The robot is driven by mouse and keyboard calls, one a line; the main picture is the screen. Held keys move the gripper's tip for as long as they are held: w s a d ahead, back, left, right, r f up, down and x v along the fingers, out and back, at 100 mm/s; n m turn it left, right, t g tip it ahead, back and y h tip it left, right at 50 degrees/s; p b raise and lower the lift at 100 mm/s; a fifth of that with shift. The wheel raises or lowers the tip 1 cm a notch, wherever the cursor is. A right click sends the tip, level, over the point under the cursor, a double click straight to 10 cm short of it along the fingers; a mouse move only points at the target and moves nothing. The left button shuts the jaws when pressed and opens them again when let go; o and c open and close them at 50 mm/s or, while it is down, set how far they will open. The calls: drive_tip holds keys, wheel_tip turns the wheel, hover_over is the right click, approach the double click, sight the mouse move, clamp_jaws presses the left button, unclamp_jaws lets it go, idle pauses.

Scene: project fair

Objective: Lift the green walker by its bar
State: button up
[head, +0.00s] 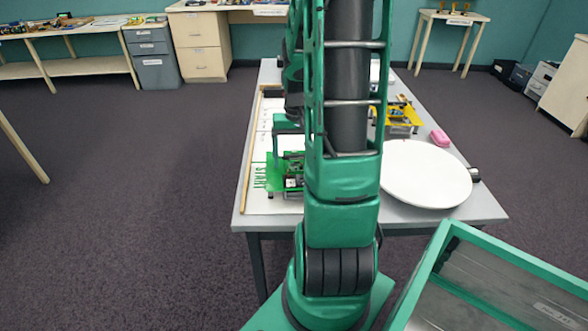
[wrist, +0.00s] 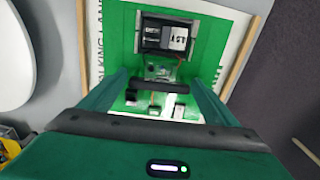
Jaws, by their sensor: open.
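The green walker (head: 275,176) stands at the near end of the white lane sheet, beside the word START, partly hidden behind my arm in the head view. From above in the wrist view, its green plate (wrist: 207,52) carries a black box with a white label, and small electronics. Its dark bar (wrist: 160,87) runs across the picture between my fingers. My gripper (wrist: 162,88) is open above the walker, one finger on each side of the bar. I see no clear contact between the fingers and the bar. The gripper (head: 288,130) also shows above the walker in the head view.
Wooden strips edge the lane sheet (head: 258,203). On the grey table (head: 405,214), a white round disc (head: 425,175), a pink object (head: 440,138) and a yellow machine (head: 408,115) stand to the right. A green-framed case (head: 440,245) is at the lower right.

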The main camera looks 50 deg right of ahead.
drive_tip(key=shift+f, duration=0.15)
drive_tip(key=c, duration=1.1)
